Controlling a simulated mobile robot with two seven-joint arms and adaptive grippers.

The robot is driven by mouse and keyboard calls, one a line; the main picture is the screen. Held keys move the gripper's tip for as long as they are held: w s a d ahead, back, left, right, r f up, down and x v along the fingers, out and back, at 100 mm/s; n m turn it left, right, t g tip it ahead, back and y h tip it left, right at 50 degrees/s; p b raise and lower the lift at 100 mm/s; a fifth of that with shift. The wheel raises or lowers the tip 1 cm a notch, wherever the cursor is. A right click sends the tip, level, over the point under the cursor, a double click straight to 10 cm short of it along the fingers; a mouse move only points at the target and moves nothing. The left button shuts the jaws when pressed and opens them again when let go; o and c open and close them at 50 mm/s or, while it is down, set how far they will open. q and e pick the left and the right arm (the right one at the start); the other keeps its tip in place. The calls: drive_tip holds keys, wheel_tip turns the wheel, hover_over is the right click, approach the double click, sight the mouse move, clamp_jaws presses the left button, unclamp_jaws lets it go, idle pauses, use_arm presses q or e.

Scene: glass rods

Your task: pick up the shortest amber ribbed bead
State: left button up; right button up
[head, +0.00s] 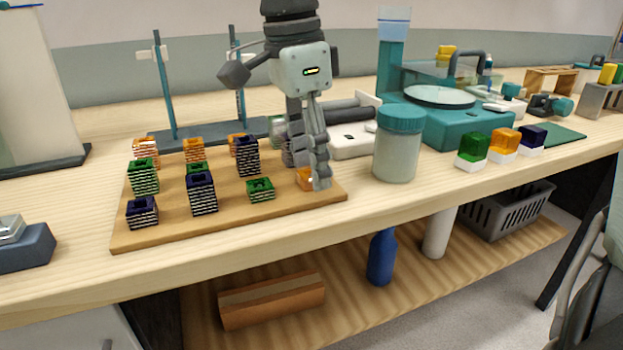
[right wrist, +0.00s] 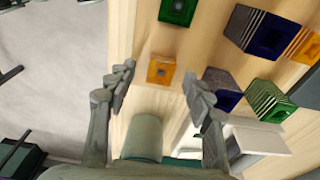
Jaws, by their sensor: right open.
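A low amber ribbed bead (head: 304,176) sits at the right front corner of the wooden board (head: 230,222). My right gripper (head: 310,176) points down over it, and one finger partly hides it in the head view. In the right wrist view the amber bead (right wrist: 161,71) shows whole, with a dark square hole, in the gap between the open fingers of my right gripper (right wrist: 158,82). I cannot tell whether a finger touches it. My left gripper is not in view.
Green beads (head: 261,190) and navy beads (head: 201,193) of mixed heights share the board. A teal-lidded jar (head: 397,145) stands close to the right of the gripper. A stand with two posts (head: 161,85) is behind.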

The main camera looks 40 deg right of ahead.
sight(304, 175)
drive_tip(key=shift+f, duration=0.4)
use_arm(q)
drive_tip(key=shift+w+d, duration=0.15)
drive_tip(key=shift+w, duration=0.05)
use_arm(e)
drive_tip(key=c, duration=1.1)
drive_tip(key=shift+c, duration=0.2)
